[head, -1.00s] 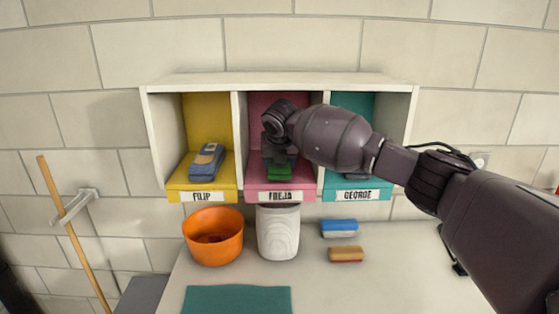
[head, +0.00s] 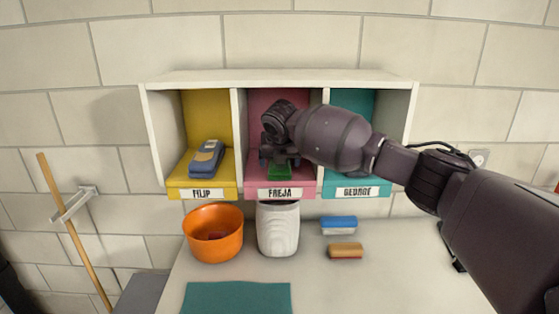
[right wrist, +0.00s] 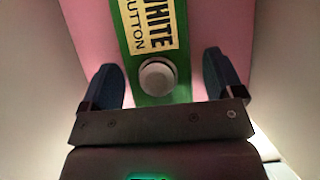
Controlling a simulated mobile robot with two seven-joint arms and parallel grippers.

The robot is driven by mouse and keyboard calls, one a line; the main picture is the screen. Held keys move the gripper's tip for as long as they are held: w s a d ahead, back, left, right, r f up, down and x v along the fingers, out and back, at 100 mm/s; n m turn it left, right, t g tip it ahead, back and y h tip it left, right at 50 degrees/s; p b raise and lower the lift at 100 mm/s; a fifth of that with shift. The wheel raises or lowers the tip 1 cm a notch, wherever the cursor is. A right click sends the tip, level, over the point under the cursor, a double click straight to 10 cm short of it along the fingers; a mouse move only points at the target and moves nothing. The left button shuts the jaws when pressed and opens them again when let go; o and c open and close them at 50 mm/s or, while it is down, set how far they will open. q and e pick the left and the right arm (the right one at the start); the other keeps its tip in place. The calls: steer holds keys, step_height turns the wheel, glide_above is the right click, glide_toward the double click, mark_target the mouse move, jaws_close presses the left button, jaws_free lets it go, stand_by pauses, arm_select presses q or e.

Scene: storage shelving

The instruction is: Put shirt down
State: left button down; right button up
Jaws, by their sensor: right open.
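A green item (head: 279,172) lies in the pink middle compartment labelled FREJA. In the right wrist view the green item (right wrist: 184,75) is a flat strip with a yellow label, "WHITE" and "BUTTON" readable, and a round white button. I cannot tell whether it is a shirt. My right gripper (head: 280,163) reaches into this compartment. In the right wrist view the right gripper (right wrist: 167,88) is open, one dark finger on each side of the green item, with gaps between. Part of the item is hidden behind the gripper. My left gripper is not in view.
The white shelf (head: 278,77) has a yellow compartment (head: 206,119) with a blue-grey item (head: 206,158), and a teal one (head: 349,102). Close dividers flank my gripper. Below stand an orange bowl (head: 213,250), a white bin (head: 278,236), a blue-white block (head: 338,225) and a tan block (head: 346,251).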

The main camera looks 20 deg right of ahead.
steer(key=b+v, duration=0.1)
steer(key=v, duration=0.6)
steer(key=shift+s+a+r, duration=0.1)
steer(key=shift+r, duration=0.2)
steer(key=shift+f, duration=0.1)
